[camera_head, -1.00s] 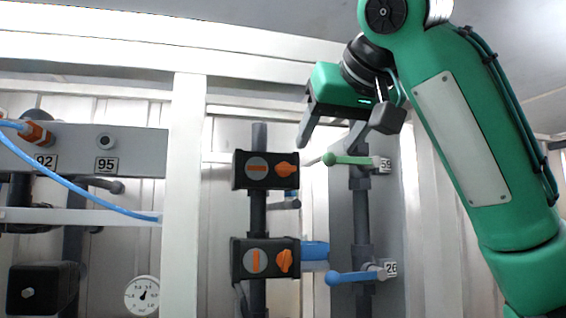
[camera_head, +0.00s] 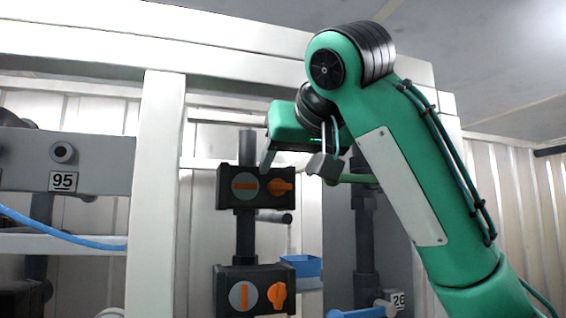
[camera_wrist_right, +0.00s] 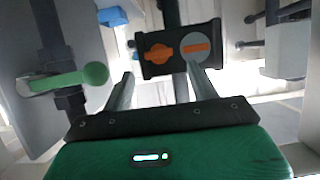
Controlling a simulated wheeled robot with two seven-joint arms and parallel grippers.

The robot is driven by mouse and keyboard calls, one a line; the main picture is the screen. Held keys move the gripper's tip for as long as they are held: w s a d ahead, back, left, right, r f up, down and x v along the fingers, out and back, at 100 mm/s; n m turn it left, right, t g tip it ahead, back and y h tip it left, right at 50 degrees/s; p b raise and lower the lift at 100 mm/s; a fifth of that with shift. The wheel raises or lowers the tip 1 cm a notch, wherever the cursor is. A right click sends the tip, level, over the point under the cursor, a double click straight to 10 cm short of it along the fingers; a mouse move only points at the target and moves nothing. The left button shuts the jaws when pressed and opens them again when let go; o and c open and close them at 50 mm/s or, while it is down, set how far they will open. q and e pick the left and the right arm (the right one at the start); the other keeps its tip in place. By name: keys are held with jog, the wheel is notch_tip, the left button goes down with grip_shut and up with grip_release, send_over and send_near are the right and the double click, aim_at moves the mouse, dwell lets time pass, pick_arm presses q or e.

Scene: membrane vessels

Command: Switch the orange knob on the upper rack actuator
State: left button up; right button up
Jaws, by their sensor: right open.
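The upper rack actuator (camera_head: 229,198) is a black box on a dark vertical pipe. Its orange knob (camera_head: 280,187) is on the right of its face, beside a grey disc with a horizontal orange bar (camera_head: 244,186). My right gripper (camera_head: 296,170) is open and empty, in front of the box and just above and right of the knob. In the right wrist view the knob (camera_wrist_right: 158,53) shows beyond the gap between the open fingers (camera_wrist_right: 159,88), apart from them. One finger overlaps the lower edge of the disc there. My left gripper is not in view.
A second actuator (camera_head: 255,291) with an orange knob and a vertical bar sits below. A green-handled valve (camera_wrist_right: 69,79) is close beside the right gripper. A blue valve handle (camera_head: 357,313) is lower right. A white frame post (camera_head: 155,200) stands left.

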aim_at(280, 183)
jog(key=p+x, duration=0.1)
jog(key=x, duration=0.2)
jog(key=shift+w+d, duration=0.1)
jog(key=shift+w+a+f, duration=0.2)
jog(key=shift+w+a, duration=0.05)
jog(key=shift+w, duration=0.2)
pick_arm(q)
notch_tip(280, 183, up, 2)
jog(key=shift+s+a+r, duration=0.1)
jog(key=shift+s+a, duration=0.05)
pick_arm(e)
jog(key=shift+s, duration=0.15)
jog(key=shift+c, duration=0.2)
jog(key=shift+d, duration=0.1)
jog(key=c, duration=1)
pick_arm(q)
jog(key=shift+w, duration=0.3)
pick_arm(e)
jog(key=shift+o, duration=0.2)
